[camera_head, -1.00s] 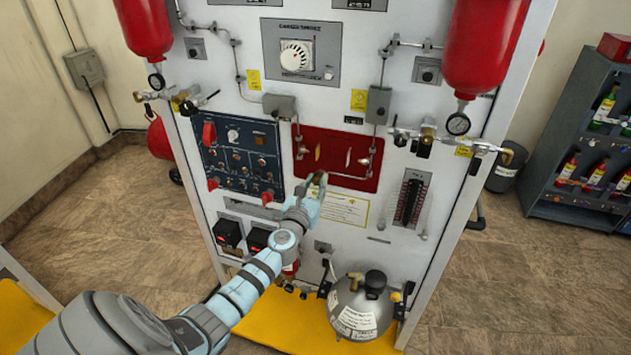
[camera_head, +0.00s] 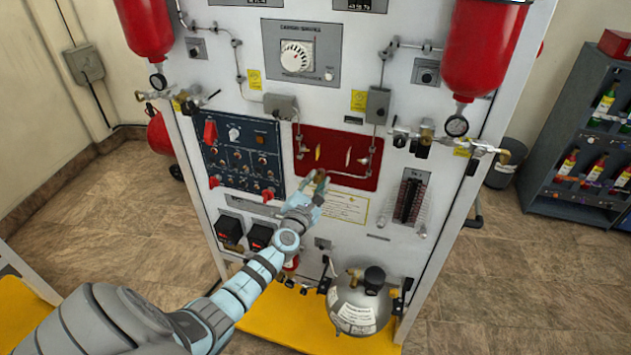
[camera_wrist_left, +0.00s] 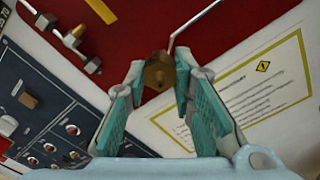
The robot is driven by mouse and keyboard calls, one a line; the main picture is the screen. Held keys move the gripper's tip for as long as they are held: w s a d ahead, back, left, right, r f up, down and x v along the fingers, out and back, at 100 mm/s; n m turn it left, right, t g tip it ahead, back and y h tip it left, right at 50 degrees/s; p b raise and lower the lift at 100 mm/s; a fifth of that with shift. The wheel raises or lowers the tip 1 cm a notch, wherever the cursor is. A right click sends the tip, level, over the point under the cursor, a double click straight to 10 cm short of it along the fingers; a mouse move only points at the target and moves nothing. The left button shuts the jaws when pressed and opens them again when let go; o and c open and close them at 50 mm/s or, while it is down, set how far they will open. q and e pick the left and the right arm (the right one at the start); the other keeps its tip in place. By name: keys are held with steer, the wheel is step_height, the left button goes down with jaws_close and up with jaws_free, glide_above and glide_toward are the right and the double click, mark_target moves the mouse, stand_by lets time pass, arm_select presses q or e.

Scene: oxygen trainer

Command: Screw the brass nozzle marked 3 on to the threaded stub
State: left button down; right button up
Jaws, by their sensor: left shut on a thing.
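My left gripper (camera_head: 317,178) is at the lower edge of the red panel (camera_head: 345,178) on the trainer's front. In the left wrist view, its teal-padded fingers (camera_wrist_left: 160,78) are shut on a small brass piece, the brass nozzle (camera_wrist_left: 158,73), at their tips. I cannot read a number on it. The nozzle is in front of the red panel, and a thin silver pipe (camera_wrist_left: 178,38) appears behind it. I cannot make out the threaded stub or whether the nozzle touches it. My right gripper is not in view.
A metal fitting with a brass part (camera_wrist_left: 74,38) is on the red panel. The dark blue switch panel (camera_head: 238,155) is to the left, and a yellow-bordered label (camera_head: 345,208) is below the red panel. Red cylinders (camera_head: 487,45) hang above. A silver tank (camera_head: 357,305) stands below.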

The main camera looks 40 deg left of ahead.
arm_select(q)
steer(key=shift+m+p, duration=0.3)
steer(key=shift+m, duration=1.3)
steer(key=m, duration=0.3)
steer(key=shift+f+m, duration=0.1)
steer(key=shift+m, duration=0.2)
steer(key=shift+m, duration=0.6)
steer(key=c, duration=1.4)
jaws_free()
steer(key=shift+o, duration=0.2)
